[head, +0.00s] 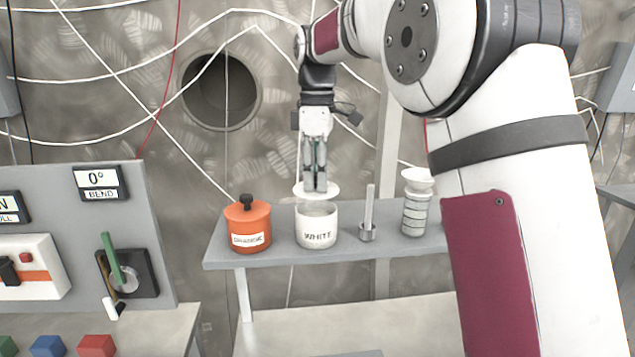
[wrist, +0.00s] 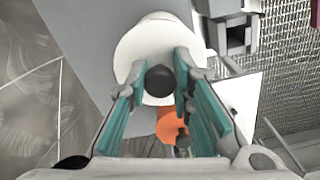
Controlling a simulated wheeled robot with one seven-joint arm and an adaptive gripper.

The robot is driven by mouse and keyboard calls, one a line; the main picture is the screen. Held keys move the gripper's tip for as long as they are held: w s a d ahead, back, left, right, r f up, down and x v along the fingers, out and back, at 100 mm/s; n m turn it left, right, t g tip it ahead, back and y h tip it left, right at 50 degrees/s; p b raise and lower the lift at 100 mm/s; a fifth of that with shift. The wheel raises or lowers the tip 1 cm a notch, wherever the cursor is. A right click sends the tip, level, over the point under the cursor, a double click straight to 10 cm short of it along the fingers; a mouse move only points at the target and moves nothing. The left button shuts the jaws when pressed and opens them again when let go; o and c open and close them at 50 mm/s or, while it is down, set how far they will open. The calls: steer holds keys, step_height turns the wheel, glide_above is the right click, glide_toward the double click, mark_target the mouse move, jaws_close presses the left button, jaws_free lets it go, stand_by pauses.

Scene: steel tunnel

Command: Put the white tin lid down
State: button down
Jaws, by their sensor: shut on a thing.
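The white tin lid (head: 317,190) is a white disc with a dark knob, held by my gripper (head: 316,188) just above the white tin. In the wrist view the lid (wrist: 147,45) shows its dark knob (wrist: 159,80) between the green-padded fingertips of my gripper (wrist: 158,82). The white tin (head: 316,228), labelled WHITE, stands open on the grey shelf (head: 345,246). A narrow gap shows between the lid and the tin's rim. The fingers hide part of the lid in the head view.
An orange tin (head: 248,230) with its lid on stands left of the white tin. A small holder with an upright rod (head: 368,215) and a stack of pale cups (head: 416,212) stand to the right. A control panel (head: 75,230) is at far left.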

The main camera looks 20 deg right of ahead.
steer(key=shift+f, duration=0.95)
steer(key=shift+f, duration=0.6)
steer(key=c, duration=1.4)
jaws_free()
steer(key=shift+r, duration=0.15)
step_height(320, 180, up, 11)
steer(key=shift+b, duration=1.05)
steer(key=shift+r, duration=1)
